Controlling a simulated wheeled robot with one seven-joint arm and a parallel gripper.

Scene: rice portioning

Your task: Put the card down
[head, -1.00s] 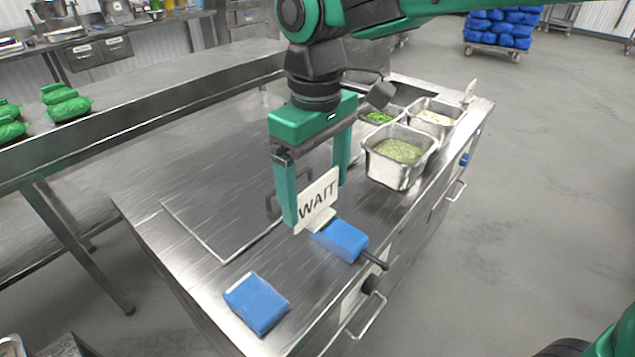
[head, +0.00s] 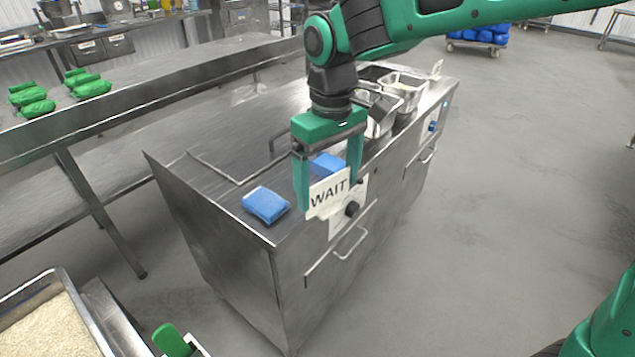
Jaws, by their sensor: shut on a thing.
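The white card (head: 328,193) with the word WAIT faces me in the head view. My gripper (head: 332,190) is shut on it, with one green finger at its left edge and the other at its right. In the picture the card overlaps the front edge of the steel counter, near a dark knob on the front panel. It looks upright and held up in the air; I cannot tell its exact distance from the counter.
Two blue blocks, one at the near corner (head: 266,205) and one behind the card (head: 327,164), lie on the steel counter (head: 225,165). Steel food pans (head: 403,88) stand at its far end. A rice tray (head: 45,325) is at lower left. Green bundles (head: 90,88) lie on the left table.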

